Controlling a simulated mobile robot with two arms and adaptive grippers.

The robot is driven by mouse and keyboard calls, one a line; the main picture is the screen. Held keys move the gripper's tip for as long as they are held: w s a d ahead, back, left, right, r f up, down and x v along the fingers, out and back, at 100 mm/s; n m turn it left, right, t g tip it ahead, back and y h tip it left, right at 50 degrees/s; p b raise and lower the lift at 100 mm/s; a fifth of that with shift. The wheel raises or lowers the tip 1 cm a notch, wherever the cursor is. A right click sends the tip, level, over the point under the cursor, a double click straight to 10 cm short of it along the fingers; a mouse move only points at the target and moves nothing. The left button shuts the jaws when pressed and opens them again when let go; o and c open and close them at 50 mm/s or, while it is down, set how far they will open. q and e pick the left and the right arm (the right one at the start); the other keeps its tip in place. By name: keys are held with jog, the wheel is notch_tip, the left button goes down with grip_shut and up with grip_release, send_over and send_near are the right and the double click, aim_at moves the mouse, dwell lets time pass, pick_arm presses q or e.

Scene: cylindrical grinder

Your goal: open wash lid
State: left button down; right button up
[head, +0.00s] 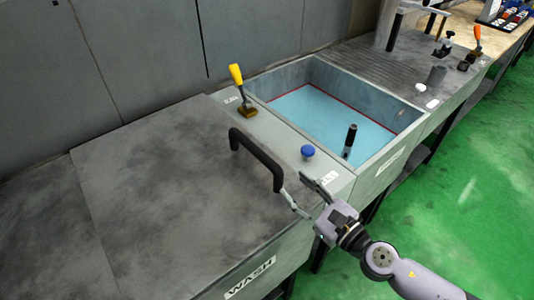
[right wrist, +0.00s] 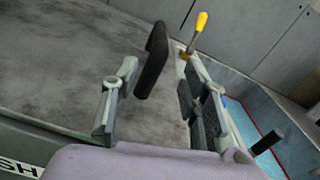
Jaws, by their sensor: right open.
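The wash lid (head: 160,180) is a flat grey, stained panel lying closed on the left, with a WASH label (head: 250,278) on the front below it. Its black handle (head: 257,155) arches near the lid's right edge. My right gripper (head: 303,194) is open at the lid's front right, close to the near end of the handle. In the right wrist view, the handle (right wrist: 152,62) stands beyond and between the two spread fingers (right wrist: 152,98), and I see no contact. My left gripper is not in view.
Right of the lid, a strip carries a yellow-handled lever (head: 237,77) and a blue knob (head: 307,151). Beyond it is an open basin (head: 330,75) with blue inside and a dark upright cylinder (head: 349,139). The green floor (head: 470,180) is clear at right.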

aim_at(267, 161)
jog(key=p+x, duration=0.2)
jog(key=x, duration=0.9)
jog(key=shift+w+a, duration=0.25)
jog(key=shift+w, duration=0.05)
grip_shut()
